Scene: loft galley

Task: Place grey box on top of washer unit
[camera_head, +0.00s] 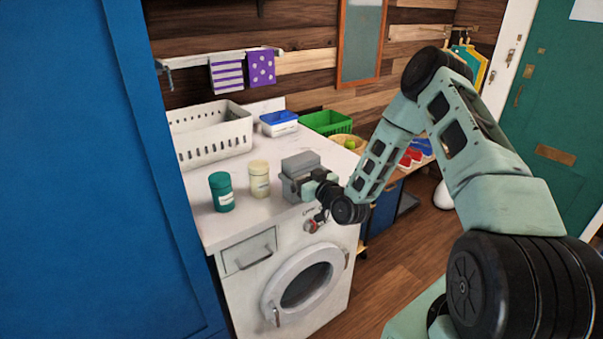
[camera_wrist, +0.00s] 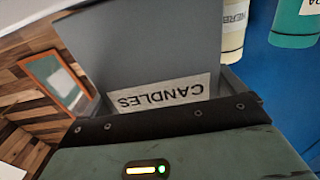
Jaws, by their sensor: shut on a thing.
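The grey box (camera_head: 301,160) is at the front right part of the white top of the washer unit (camera_head: 232,224). My gripper (camera_head: 308,186) is shut on it from the front. In the wrist view the grey box (camera_wrist: 140,45) fills the space past the dark jaw edge (camera_wrist: 165,122), and its "CANDLES" label appears upside down. I cannot tell whether the underside of the box touches the washer top. The fingertips are mostly hidden.
A teal jar (camera_head: 221,192) and a cream jar (camera_head: 259,179) stand left of the box. A white basket (camera_head: 212,137), a blue-lidded tub (camera_head: 279,123) and a green basket (camera_head: 326,123) stand behind. A blue panel (camera_head: 100,180) borders the left.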

